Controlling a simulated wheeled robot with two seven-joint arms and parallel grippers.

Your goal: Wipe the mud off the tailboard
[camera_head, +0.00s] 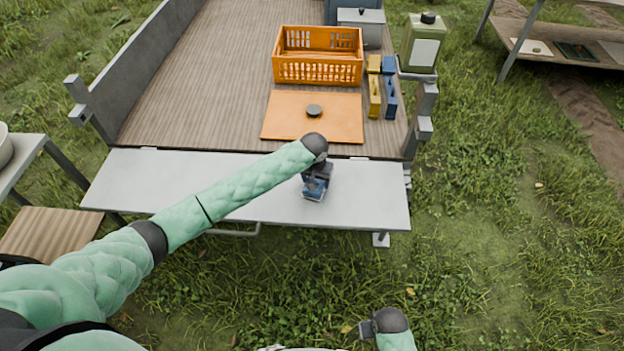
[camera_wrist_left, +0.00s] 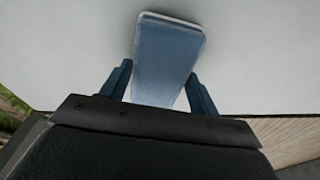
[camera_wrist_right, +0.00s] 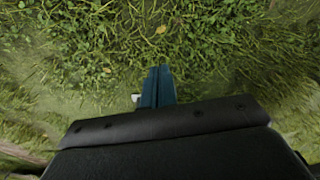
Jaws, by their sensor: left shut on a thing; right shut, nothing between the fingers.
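The tailboard (camera_head: 150,178) is a pale grey panel lying flat behind the wooden trailer bed. I see no mud on the parts that show; my left arm and gripper hide a strip of it. My left gripper (camera_head: 316,184) is over the right half of the tailboard, shut on a blue block-like wiper (camera_wrist_left: 168,55). The wiper is at or just above the panel; I cannot tell if it touches. In the left wrist view, plain pale surface lies around it. My right gripper (camera_wrist_right: 157,78) is shut and empty over the grass, in front of the trailer.
On the bed (camera_head: 190,100) are an orange crate (camera_head: 318,73), an orange board (camera_head: 285,124) with a dark knob, and yellow (camera_head: 375,95) and blue (camera_head: 390,97) items. A green can (camera_head: 423,45) sits on the right post. Tables stand left (camera_head: 25,150) and far right (camera_head: 560,58).

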